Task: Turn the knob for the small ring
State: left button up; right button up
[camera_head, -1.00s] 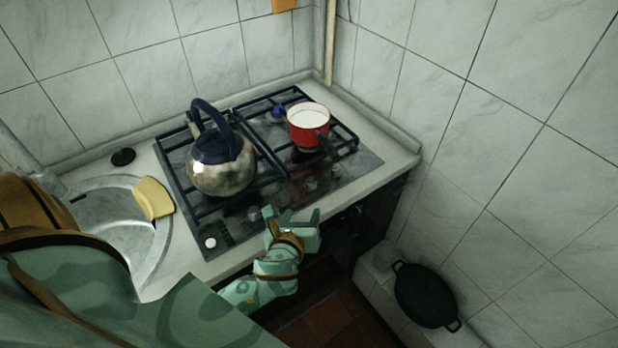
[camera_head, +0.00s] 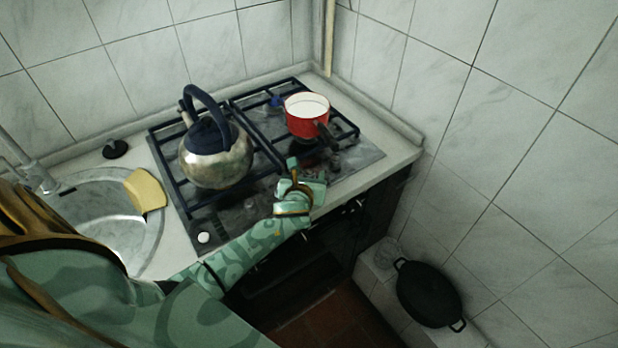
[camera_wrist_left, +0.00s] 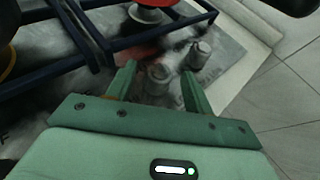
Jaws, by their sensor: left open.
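My left gripper (camera_head: 306,172) reaches over the front edge of the hob (camera_head: 365,160), in front of the red pot. In the left wrist view its two fingers (camera_wrist_left: 158,88) are apart, with a grey metal knob (camera_wrist_left: 157,79) between them. I cannot tell whether they touch it. A second grey knob (camera_wrist_left: 199,54) stands just beyond the right finger. In the head view a knob (camera_head: 334,161) shows just right of the gripper, and the gripper hides other knobs. The small ring is not clearly visible. My right gripper is not in view.
A red pot (camera_head: 307,126) with white inside stands on the right grates, its dark handle toward the front. A steel kettle (camera_head: 215,162) stands on the left grates. A sink (camera_head: 105,215) with a yellow sponge (camera_head: 146,190) lies left. A black pan (camera_head: 428,294) sits low right.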

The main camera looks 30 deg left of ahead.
pick_arm(q)
jog(key=shift+w+a+f, duration=0.1)
jog(key=shift+w, duration=0.15)
jog(key=c, duration=1)
